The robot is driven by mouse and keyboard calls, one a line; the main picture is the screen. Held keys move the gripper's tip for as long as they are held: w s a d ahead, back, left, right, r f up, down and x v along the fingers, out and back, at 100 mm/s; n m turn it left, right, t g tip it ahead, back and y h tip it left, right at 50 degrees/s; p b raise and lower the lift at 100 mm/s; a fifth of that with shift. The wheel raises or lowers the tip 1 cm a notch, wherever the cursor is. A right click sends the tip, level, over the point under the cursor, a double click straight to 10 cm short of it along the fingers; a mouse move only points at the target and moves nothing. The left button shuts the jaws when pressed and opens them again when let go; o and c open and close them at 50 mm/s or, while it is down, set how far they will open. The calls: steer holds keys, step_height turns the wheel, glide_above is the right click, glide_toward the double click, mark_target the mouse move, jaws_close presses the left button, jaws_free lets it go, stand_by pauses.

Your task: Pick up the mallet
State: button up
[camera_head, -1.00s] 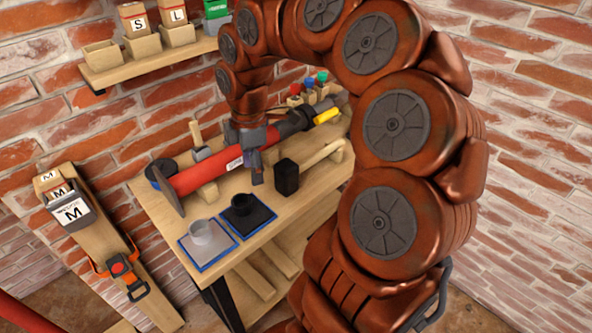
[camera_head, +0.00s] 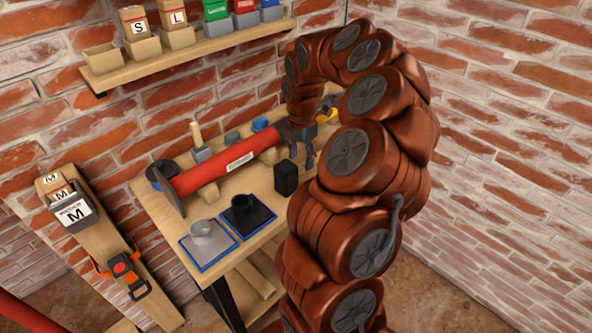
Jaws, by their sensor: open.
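The mallet's black block-shaped head (camera_head: 286,177) stands on the workbench just left of my arm. Its pale wooden handle is hidden behind my gripper and arm. My gripper (camera_head: 302,157) points down with its fingers apart and empty, just behind and to the right of the black head, around where the handle lies. I cannot tell how high the fingers are above the handle.
A long red tube (camera_head: 215,172) lies on wooden supports behind the mallet. A grey pad (camera_head: 194,251) and a black pad (camera_head: 262,219) lie at the bench's front left. A wall shelf (camera_head: 160,68) holds several bins. A wooden board (camera_head: 95,235) leans left.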

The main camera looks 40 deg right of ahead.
steer(key=shift+w+f+p, duration=0.1)
steer(key=shift+f+p, duration=0.55)
steer(key=shift+f, duration=1.5)
jaws_close()
